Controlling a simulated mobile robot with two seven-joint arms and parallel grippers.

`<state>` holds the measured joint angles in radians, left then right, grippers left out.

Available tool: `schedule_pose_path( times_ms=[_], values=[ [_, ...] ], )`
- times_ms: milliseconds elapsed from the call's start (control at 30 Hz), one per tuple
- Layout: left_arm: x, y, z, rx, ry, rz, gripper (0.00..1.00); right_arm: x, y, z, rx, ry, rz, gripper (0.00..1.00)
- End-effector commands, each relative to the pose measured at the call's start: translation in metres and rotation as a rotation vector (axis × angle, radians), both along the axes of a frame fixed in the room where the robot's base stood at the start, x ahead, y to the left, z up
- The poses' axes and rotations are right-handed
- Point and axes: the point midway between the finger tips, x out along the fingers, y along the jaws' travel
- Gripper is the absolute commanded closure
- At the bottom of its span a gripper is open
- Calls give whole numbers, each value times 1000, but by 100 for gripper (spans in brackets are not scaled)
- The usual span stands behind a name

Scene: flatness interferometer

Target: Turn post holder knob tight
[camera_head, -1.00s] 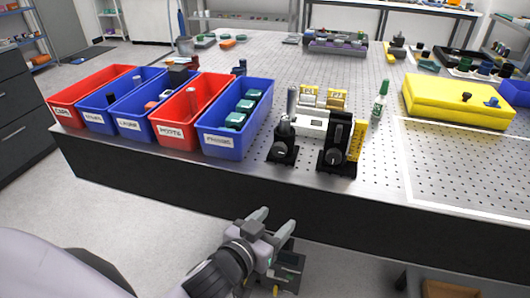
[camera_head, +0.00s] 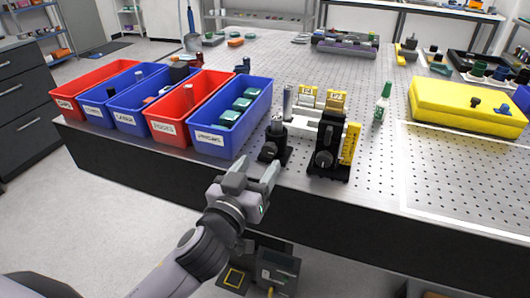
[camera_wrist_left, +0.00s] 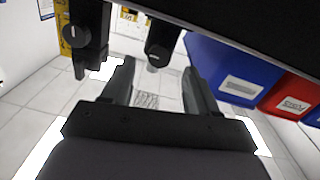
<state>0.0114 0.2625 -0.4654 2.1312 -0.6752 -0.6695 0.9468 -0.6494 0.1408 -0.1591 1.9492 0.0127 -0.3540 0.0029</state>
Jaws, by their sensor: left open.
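A small black post holder (camera_head: 275,140) stands upright at the front edge of the table with a silver post (camera_head: 288,100) behind it. Its round dark knob (camera_head: 268,150) faces the front. It also shows in the left wrist view as a black body with a knob (camera_wrist_left: 156,54), just beyond my fingertips. My left gripper (camera_head: 254,172) is open and empty, in front of and slightly below the post holder, apart from it. It also shows in the left wrist view (camera_wrist_left: 158,76), its fingers spread. My right gripper is out of view.
The perforated table (camera_head: 395,175) is bare at front right.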

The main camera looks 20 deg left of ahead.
Motion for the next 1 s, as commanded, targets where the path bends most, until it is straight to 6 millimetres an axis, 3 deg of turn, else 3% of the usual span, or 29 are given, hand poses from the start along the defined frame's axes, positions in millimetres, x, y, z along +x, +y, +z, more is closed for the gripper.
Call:
schedule_pose_path(
  times_ms=[333, 767, 833, 933, 967, 1000],
  values=[
    [42, -3, 1, 1, 0, -1, 41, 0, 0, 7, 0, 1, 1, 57],
    [51, -3, 0, 1, 1, 0, 41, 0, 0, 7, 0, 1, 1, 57],
    [51, -3, 0, 1, 1, 0, 57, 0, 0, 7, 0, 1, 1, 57],
    [51, -3, 0, 1, 1, 0, 90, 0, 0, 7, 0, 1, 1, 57],
    [51, -3, 0, 1, 1, 0, 97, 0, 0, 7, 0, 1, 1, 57],
    [51, -3, 0, 1, 1, 0, 97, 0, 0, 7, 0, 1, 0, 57]
  ],
)
